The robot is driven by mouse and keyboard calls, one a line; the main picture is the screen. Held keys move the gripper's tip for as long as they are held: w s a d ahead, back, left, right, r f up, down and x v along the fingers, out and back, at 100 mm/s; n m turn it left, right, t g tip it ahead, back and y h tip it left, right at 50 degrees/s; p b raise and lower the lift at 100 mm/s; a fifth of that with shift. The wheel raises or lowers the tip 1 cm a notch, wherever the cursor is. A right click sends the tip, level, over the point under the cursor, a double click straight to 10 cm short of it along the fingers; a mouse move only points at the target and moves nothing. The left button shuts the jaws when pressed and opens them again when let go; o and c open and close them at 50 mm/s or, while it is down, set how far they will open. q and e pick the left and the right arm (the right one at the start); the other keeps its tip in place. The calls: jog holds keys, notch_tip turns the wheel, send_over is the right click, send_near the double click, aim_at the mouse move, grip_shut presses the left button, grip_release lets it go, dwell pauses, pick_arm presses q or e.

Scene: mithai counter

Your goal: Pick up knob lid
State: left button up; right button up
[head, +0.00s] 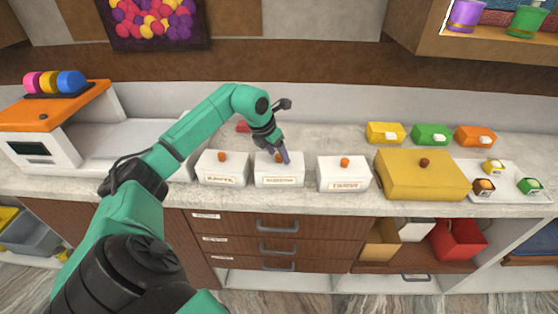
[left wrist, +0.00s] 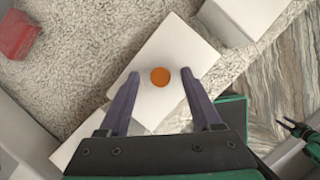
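Three white boxes with orange knobs on their lids stand in a row on the counter: a left one (head: 222,170), a middle one (head: 280,172) and a right one (head: 343,175). My left gripper (head: 284,156) is over the middle box, close to its knob. In the left wrist view the gripper (left wrist: 163,88) is open, and the orange knob (left wrist: 160,77) shows between its two fingers with a gap on each side. The white lid (left wrist: 178,55) lies below the fingers. In the head view the gripper partly hides the middle knob.
A large yellow box (head: 420,176) stands right of the white boxes. Small yellow (head: 385,133), green (head: 431,135) and orange (head: 474,136) boxes are behind it. A white and orange machine (head: 50,130) is at the left. A red object (left wrist: 17,36) lies behind the row.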

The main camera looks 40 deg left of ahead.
pick_arm(q)
jog(key=c, duration=0.5)
jog(key=shift+w, duration=0.1)
grip_shut()
pick_arm(e)
jog(key=shift+s, duration=0.3)
pick_arm(q)
jog(key=shift+r, duration=0.1)
pick_arm(e)
jog(key=shift+w, duration=0.1)
